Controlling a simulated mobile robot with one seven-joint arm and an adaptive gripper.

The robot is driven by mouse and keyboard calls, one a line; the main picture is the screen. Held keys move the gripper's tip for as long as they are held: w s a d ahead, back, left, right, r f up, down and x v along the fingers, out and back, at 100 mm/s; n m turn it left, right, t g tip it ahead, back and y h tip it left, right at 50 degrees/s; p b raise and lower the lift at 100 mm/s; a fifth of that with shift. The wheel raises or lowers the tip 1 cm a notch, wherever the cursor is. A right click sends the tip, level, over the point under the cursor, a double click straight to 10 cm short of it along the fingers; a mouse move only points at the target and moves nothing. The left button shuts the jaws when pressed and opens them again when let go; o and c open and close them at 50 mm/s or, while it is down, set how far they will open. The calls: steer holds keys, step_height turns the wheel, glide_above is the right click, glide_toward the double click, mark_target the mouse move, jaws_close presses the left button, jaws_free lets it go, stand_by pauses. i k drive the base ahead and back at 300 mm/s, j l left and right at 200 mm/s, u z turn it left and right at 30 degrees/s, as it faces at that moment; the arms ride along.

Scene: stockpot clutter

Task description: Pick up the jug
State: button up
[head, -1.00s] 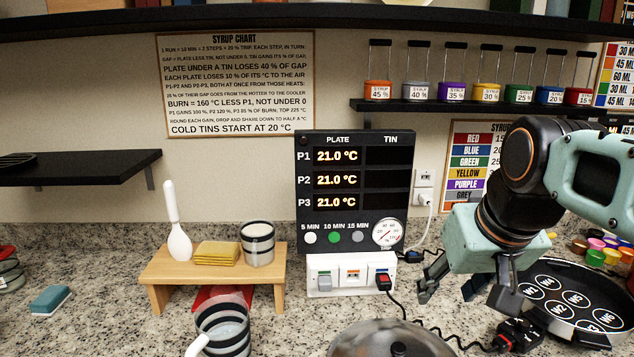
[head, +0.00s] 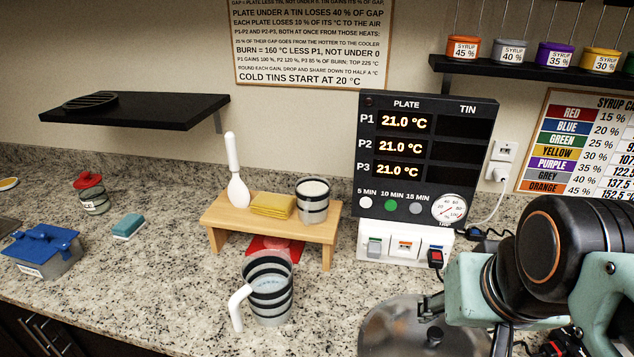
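The jug (head: 271,290) is clear with black bands and a white handle (head: 238,307) pointing to the lower left. It stands upright on the speckled counter, in front of the small wooden stand, and seems to hold some clear liquid. My gripper (head: 464,328) is at the lower right, well to the right of the jug, pointing down with its fingers apart. It is empty and seems to be above or beside a round metal lid or pot. My arm hides part of that area.
The wooden stand (head: 225,214) holds a white spoon (head: 237,185), yellow cloths (head: 272,206) and a striped cup (head: 313,200). A red item (head: 262,246) lies beneath it. The metal lid (head: 395,330) sits between jug and gripper.

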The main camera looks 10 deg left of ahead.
mark_target(267, 275)
steer(key=j+u, duration=0.25)
steer(key=u, duration=0.2)
steer(key=i+j+u, duration=0.1)
steer(key=j+u, duration=0.15)
steer(key=u, duration=0.2)
steer(key=z, duration=2.7)
steer(key=u, duration=2.3)
